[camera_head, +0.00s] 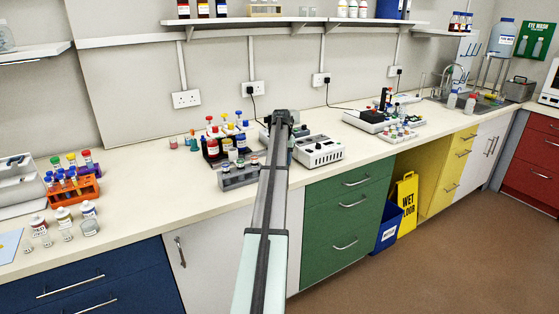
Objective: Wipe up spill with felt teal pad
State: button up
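My arm reaches from the bottom middle of the head view up over the counter. Its far end (283,118) is above the bench, left of a white instrument with knobs. My gripper's fingers cannot be made out behind the arm, so I cannot tell whether they are open or hold anything. I cannot make out a teal felt pad or a spill. The arm hides part of the cream countertop (140,205).
A grey rack (238,178) and colour-capped bottles (213,146) stand just left of my arm. The white instrument (318,151) stands close on its right. An orange tube rack (72,190) is far left. Counter between the racks is clear. A wall shelf (300,21) hangs above.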

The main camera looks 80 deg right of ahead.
jog(key=shift+s+d+r, duration=0.1)
jog(key=shift+r, duration=4)
jog(key=w+a+n+t, duration=0.1)
jog(key=w+a+n, duration=0.2)
jog(key=w+a, duration=1.2)
jog(key=w+a+n, duration=0.3)
jog(key=w+a, duration=1)
jog(key=w, duration=0.5)
jog(key=w+a+f+n, duration=0.1)
jog(key=w+a, duration=0.3)
jog(key=a, duration=0.8)
jog(key=w+a+f+n, duration=0.1)
jog(key=w+a+n, duration=0.2)
jog(key=a, duration=1)
jog(key=w+a+f+n+t+y, duration=0.1)
jog(key=w+a+f+n, duration=0.1)
jog(key=w+a, duration=0.5)
jog(key=shift+w+a, duration=0.2)
jog(key=shift+a, duration=2.7)
jog(key=s+a+f+n, duration=0.1)
jog(key=a+f+n, duration=0.1)
jog(key=a, duration=0.7)
jog(key=s+a+f+n, duration=0.1)
jog(key=a+f, duration=0.3)
jog(key=a, duration=0.6)
jog(key=s+a+f+n+y, duration=0.1)
jog(key=a+f+n, duration=0.2)
jog(key=a, duration=0.7)
jog(key=shift+s+f, duration=0.25)
jog(key=shift+f, duration=0.2)
